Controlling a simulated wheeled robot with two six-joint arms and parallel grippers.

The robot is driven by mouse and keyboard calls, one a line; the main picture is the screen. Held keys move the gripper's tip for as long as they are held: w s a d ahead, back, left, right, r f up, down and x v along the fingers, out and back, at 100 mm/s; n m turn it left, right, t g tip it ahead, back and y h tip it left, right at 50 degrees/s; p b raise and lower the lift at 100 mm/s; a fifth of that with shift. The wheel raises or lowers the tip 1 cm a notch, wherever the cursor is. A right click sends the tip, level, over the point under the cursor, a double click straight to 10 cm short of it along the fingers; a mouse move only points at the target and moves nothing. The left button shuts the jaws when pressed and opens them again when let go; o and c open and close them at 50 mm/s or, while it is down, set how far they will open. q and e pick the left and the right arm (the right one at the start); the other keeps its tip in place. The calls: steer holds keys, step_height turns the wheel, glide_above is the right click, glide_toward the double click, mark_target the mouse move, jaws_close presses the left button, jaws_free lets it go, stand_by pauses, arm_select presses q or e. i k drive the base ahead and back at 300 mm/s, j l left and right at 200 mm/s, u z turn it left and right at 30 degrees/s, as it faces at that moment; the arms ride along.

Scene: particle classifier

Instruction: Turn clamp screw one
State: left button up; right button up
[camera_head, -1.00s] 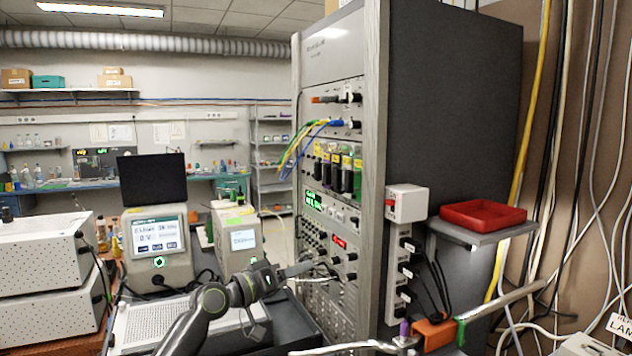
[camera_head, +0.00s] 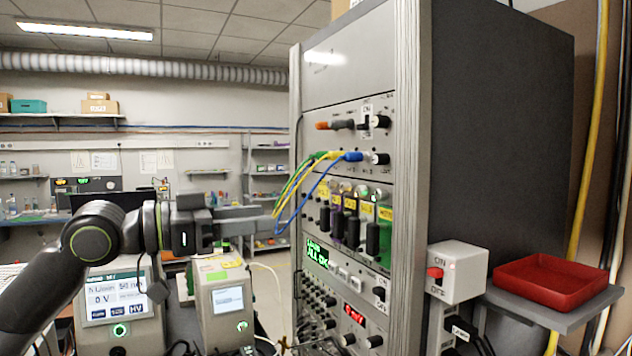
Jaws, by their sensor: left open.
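I cannot make out clamp screw one in the head view. My left gripper (camera_head: 272,219) is open and empty. It is raised at mid-height, pointing right toward the rack's front, just left of the looped cables. It appears apart from them, though the depth is hard to judge. The tall grey instrument rack (camera_head: 412,150) fills the middle right. Its front carries knobs, a green display (camera_head: 317,254) and a red display (camera_head: 354,313). My right gripper is out of view.
Yellow, green and blue cables (camera_head: 312,185) loop out from the rack's front. A white switch box (camera_head: 461,268) is on the rack's side, beside a red tray (camera_head: 556,282) on a small shelf. Two screen instruments (camera_head: 121,302) (camera_head: 226,305) stand below my left arm.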

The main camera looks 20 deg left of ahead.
mark_target(330, 184)
steer(key=i+j, duration=0.35)
steer(key=i, duration=0.15)
steer(key=i+j, duration=0.35)
steer(key=i, duration=0.1)
